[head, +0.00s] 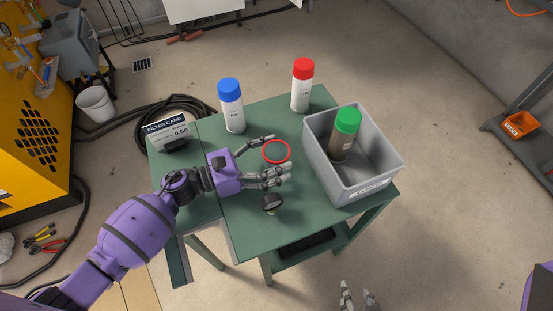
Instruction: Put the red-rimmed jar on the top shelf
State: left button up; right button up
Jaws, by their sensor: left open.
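A thin red ring (276,152) shows over the green table. It looks like the rim of the jar, but I see green through it and cannot make out a jar body. My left gripper (280,155) is open, with its fingers on either side of the red ring. I cannot tell whether they touch it. My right gripper (357,297) shows only its fingertips at the bottom edge, away from the table, and its opening is unclear. I cannot identify a top shelf in this view.
The green table (260,225) bears a blue-capped bottle (231,106), a red-capped bottle (302,86), a small dark round object (272,203) and a filter card sign (168,135). A grey bin (375,182) holds a green-capped bottle (344,134). The table's front is mostly clear.

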pick_arm(q)
jog(key=shift+w+d, duration=0.1)
jog(key=shift+d, duration=0.2)
jog(key=shift+c, duration=0.5)
jog(key=c, duration=1.3)
